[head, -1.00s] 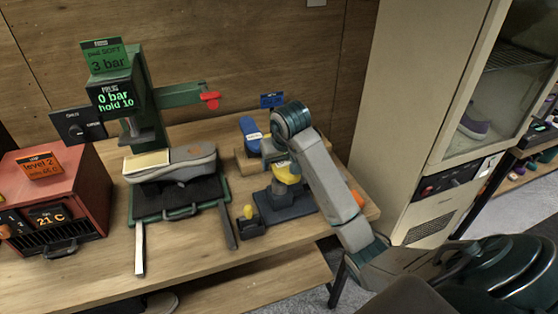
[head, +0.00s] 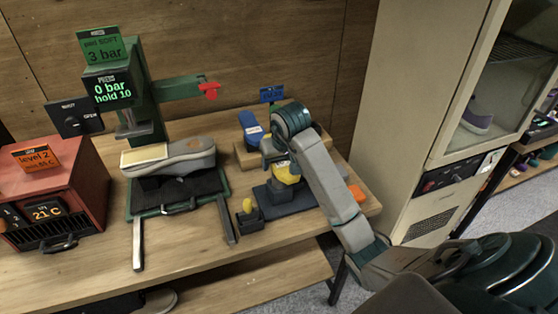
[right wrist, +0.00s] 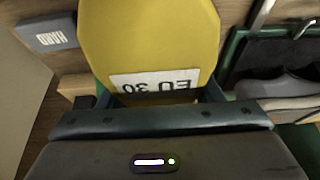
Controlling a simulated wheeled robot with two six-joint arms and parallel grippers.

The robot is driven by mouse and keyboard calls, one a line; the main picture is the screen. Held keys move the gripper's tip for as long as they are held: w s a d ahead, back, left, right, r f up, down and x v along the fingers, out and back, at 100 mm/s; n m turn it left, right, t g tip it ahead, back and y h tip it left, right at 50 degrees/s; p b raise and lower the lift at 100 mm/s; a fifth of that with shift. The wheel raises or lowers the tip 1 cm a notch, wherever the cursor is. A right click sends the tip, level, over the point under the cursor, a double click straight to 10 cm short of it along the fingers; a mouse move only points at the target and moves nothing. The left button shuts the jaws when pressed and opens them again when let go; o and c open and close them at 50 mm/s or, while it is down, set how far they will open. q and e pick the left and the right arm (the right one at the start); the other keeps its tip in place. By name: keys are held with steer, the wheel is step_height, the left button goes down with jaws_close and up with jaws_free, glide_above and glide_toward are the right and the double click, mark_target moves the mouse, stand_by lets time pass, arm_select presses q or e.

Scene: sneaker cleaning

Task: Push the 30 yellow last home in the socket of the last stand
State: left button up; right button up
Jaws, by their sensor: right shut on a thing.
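The yellow last (head: 287,173) is over the dark last stand (head: 290,196) in the head view, partly hidden by my right arm. In the right wrist view the yellow last (right wrist: 150,40) fills the upper middle, with a white label reading EU 30, upside down. My right gripper (head: 272,152) is shut on the yellow last; in the wrist view its dark jaws (right wrist: 160,98) lie at the label end. The socket is hidden, so I cannot tell how deep the last sits. My left gripper is not in view.
A small dark holder with a yellow knob (head: 248,207) is left of the stand. An orange item (head: 357,194) is at the right.

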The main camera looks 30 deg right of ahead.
mark_target(284, 161)
steer(key=shift+f+b, duration=0.75)
steer(key=shift+f, duration=0.1)
steer(key=o, duration=1.4)
steer(key=shift+s+r, duration=0.1)
steer(key=shift+r, duration=0.25)
steer(key=p+v, duration=0.1)
steer(key=v, duration=0.2)
steer(key=p+v, duration=0.5)
steer(key=p, duration=0.1)
steer(key=shift+r+p, duration=0.2)
steer(key=shift+p, duration=0.1)
steer(key=shift+p+v, duration=0.9)
steer(key=shift+p, duration=0.05)
steer(key=shift+s+a, duration=0.1)
steer(key=shift+s, duration=0.05)
